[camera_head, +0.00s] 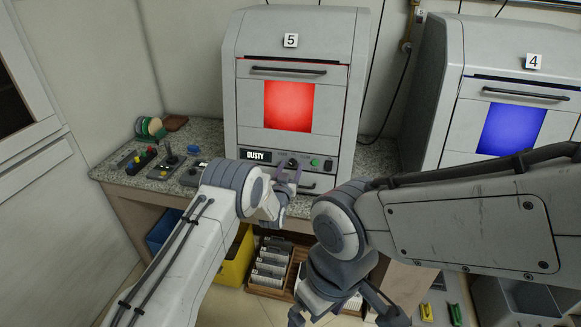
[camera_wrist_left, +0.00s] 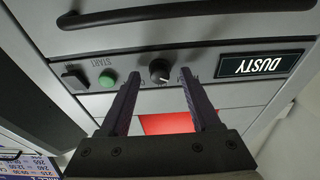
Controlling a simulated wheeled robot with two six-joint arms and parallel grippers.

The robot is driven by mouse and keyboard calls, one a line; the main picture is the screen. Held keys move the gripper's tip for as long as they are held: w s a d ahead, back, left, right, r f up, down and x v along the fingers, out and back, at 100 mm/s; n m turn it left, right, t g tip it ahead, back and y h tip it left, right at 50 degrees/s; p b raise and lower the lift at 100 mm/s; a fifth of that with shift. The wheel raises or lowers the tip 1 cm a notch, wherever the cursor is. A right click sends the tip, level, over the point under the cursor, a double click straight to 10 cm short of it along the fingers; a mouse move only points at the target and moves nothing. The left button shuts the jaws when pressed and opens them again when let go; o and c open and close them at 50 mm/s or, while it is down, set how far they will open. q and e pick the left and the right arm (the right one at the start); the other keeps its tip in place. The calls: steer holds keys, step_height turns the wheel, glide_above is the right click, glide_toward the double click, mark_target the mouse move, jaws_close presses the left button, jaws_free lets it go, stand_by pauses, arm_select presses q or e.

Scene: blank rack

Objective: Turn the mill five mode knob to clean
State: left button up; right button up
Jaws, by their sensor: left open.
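Mill five (camera_head: 355,60) stands at the back centre of the head view, with a 5 label, a lit red window (camera_head: 289,106) and a display reading DUSTY (camera_head: 255,156). Its black mode knob (camera_wrist_left: 160,71) shows upside down in the left wrist view, on the panel between the display and the green START button (camera_wrist_left: 106,80). My left gripper (camera_head: 288,170) is open at the panel. Its two fingers lie on either side of the knob in the wrist view; contact cannot be told. My right gripper (camera_head: 345,314) hangs low at the bottom of the head view, fingers apart.
A grey mill labelled 4 (camera_head: 435,90) with a blue window stands to the right. A yellow bin (camera_head: 236,262) and a file crate (camera_head: 266,291) are below.

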arm_select(q)
steer(key=shift+w, duration=0.15)
jaws_close()
